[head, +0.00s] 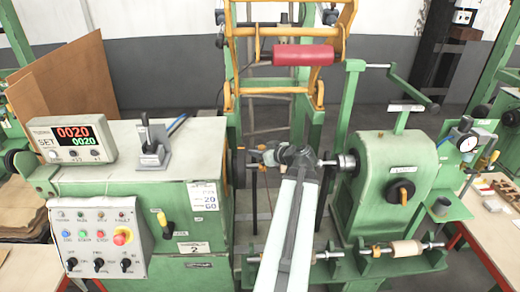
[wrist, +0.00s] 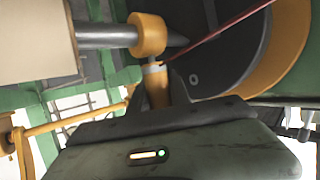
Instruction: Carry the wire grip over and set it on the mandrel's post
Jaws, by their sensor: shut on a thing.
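My gripper (wrist: 165,88) is shut on a small orange cylindrical piece with a pale band, which looks like the wire grip (wrist: 157,90). A thin dark red wire (wrist: 225,30) runs from near its top to the upper right. Just above it, an orange collar (wrist: 148,35) sits around a grey shaft (wrist: 103,36). I cannot tell whether the grip touches the collar. A dark pointed tip (wrist: 178,41) lies right of the collar. I cannot tell for sure which part is the mandrel's post. In the head view my gripper (head: 275,155) is between the two machine heads, its fingers hard to make out.
The green control cabinet (head: 150,190) stands left, and the green tailstock (head: 395,170) stands right with a chuck (head: 346,162). A red roller (head: 303,55) hangs in an orange frame behind. A pale block (wrist: 35,45) is close at upper left in the wrist view.

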